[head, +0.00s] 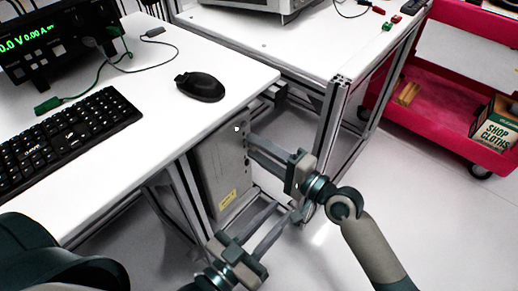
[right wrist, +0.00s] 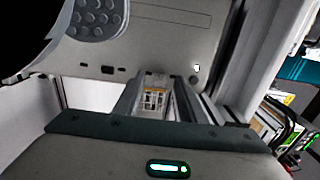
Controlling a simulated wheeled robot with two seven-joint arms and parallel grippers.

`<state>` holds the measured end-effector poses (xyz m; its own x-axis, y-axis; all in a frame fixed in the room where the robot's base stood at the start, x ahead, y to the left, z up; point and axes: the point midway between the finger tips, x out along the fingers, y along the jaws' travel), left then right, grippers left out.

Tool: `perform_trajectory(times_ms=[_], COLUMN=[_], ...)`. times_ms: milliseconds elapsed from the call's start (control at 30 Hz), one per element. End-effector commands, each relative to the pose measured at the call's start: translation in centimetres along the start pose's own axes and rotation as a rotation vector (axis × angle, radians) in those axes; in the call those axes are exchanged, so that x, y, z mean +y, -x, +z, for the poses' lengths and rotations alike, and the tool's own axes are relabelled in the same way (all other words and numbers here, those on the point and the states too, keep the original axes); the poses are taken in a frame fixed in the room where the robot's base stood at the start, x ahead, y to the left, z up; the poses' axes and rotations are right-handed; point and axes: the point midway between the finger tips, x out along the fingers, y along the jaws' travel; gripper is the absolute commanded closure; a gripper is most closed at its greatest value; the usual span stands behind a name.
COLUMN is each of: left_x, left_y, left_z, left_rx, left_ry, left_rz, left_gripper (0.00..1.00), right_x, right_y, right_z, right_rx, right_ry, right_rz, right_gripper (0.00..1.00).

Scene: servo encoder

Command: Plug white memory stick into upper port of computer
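The computer (head: 215,165) is a grey upright box under the desk edge, with a yellow label low on its face. Its panel (right wrist: 170,35) fills the top of the right wrist view, with small dark ports in a row. A small white piece, which looks like the memory stick (head: 236,128), shows at the panel's upper part; it also shows in the right wrist view (right wrist: 196,68). I cannot tell how deep it sits. My right gripper (head: 252,143) is open and empty, its fingertips close to the panel. My left gripper (head: 288,209) is open and empty, lower and in front of the computer.
The white desk (head: 195,125) overhangs the computer and bears a keyboard (head: 75,135), a mouse (head: 200,87) and a power supply (head: 55,45). A metal frame post (head: 328,145) stands right of the computer. A red cart (head: 440,120) is at the far right. Floor is clear in front.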

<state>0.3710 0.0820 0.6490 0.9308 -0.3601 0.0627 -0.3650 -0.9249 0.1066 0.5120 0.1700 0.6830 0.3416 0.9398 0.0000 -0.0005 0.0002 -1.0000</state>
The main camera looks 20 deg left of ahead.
Motion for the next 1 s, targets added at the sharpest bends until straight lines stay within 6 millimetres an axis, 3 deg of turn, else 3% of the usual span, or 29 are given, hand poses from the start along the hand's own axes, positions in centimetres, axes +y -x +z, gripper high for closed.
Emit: perform_trajectory(times_ms=[567,767,1000], left_x=[0.3,0.2,0.1], left_y=[0.0,0.0,0.0], left_z=[-0.1,-0.2,-0.1], left_rx=[0.002,0.002,0.001], left_ry=[0.005,0.003,0.002], left_rz=[0.004,0.002,0.001], left_gripper=[0.69,0.69,0.69], right_x=[0.1,0.1,0.2], right_y=[0.6,2.9,7.1], right_z=[0.0,0.0,0.0], right_rx=[0.001,0.001,0.001], right_ry=[0.001,0.001,0.001], right_rz=[0.001,0.003,0.003], right_gripper=[0.64,0.64,0.64])
